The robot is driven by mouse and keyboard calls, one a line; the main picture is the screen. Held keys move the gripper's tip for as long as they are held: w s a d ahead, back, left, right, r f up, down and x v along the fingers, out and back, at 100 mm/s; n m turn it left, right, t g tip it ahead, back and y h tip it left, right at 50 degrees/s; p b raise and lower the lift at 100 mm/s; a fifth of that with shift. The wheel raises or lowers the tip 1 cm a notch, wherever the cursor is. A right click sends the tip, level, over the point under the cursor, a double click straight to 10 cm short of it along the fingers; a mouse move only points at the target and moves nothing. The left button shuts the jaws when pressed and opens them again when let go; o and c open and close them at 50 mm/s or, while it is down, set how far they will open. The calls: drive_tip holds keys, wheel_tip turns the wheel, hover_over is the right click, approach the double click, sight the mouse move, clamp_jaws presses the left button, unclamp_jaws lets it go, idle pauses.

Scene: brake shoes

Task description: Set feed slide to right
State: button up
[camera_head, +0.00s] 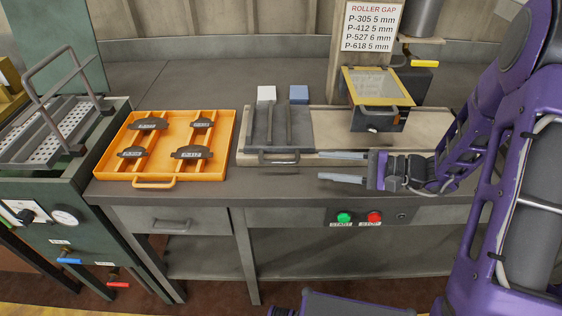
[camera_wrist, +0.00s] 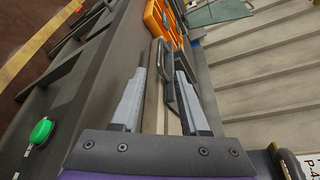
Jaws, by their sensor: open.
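The feed slide (camera_head: 294,129) is a dark grey plate with raised rails. It sits at the left end of a pale bed (camera_head: 430,127) on the bench. A bar handle (camera_head: 278,161) is on its front edge. My gripper (camera_head: 322,167) is open and empty, its fingers pointing left, just right of the handle and near the bed's front edge. In the wrist view my gripper (camera_wrist: 161,80) has a looped handle (camera_wrist: 157,46) ahead of its fingertips; contact cannot be told.
A yellow-framed guard (camera_head: 377,87) covers a machine on the bed's right. An orange tray (camera_head: 226,142) with several brake shoes lies left of the slide. White (camera_head: 266,93) and blue (camera_head: 299,93) blocks stand behind it. Green (camera_head: 344,217) and red (camera_head: 374,218) buttons are on the bench front.

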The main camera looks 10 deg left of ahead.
sight(287, 162)
drive_tip(key=x, duration=1.2)
drive_tip(key=shift+a+f, duration=0.15)
clamp_jaws()
idle(0.9)
